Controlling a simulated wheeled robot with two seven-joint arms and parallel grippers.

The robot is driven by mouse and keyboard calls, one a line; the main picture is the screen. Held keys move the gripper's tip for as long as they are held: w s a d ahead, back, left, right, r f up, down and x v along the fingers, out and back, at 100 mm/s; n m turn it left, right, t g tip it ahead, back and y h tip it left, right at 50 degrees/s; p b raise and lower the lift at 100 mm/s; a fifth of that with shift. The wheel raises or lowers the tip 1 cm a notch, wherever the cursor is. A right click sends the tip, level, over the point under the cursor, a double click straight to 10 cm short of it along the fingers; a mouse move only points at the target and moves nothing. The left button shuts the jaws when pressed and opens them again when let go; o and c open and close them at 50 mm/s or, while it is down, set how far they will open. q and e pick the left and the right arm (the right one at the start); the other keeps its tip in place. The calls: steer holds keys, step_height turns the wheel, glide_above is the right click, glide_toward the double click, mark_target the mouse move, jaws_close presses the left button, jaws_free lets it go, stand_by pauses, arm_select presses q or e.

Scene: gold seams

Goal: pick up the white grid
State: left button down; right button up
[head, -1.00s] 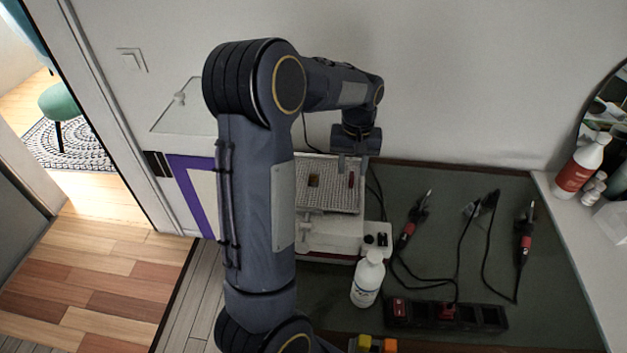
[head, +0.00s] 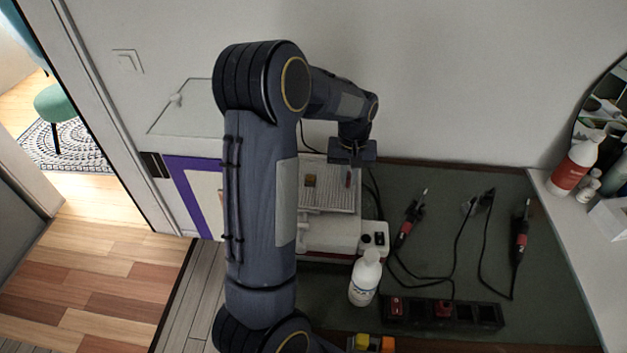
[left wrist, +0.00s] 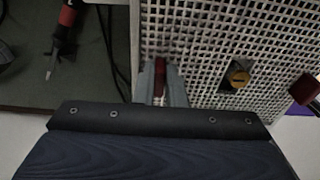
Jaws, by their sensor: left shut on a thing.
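The white grid (head: 333,197), a perforated plate with a square hole and red grips, lies on top of the white device (head: 330,236) at the back of the bench. It fills the upper right of the left wrist view (left wrist: 215,35). My left gripper (head: 350,163) is over the grid's back right part. In the left wrist view its fingers (left wrist: 159,88) are closed around a red grip (left wrist: 160,72) at the grid's edge. A second red grip (left wrist: 306,88) shows at the right. I cannot tell whether the grid is lifted. My right gripper is not in view.
A white bottle (head: 365,279) stands in front of the device. Soldering irons with cables (head: 407,232) and a black power strip (head: 443,311) lie on the green mat (head: 560,300). Bottles (head: 577,166) stand on the right shelf. The wall is close behind.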

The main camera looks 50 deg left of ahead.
arm_select(q)
steer(key=shift+r, duration=0.1)
steer(key=shift+r, duration=0.5)
step_height(320, 180, up, 2)
steer(key=shift+d+r, duration=0.1)
steer(key=shift+r, duration=0.1)
steer(key=s+d+r+b, duration=0.2)
steer(key=s+d+r, duration=0.6)
steer(key=s+r, duration=0.15)
steer(key=shift+t+y, duration=0.5)
steer(key=w+a+f+p, duration=0.1)
steer(key=w+a, duration=0.1)
steer(key=w, duration=0.1)
steer(key=w+a+f, duration=0.2)
steer(key=w+a, duration=0.1)
steer(key=w+a+f+p, duration=0.1)
steer(key=w+a, duration=0.2)
steer(key=shift+w+f+p, duration=0.2)
steer(key=shift+p, duration=0.15)
steer(key=shift+w+a+f, duration=0.2)
steer(key=shift+a, duration=0.05)
steer(key=shift+f+b, duration=2.2)
steer(key=shift+f, duration=0.5)
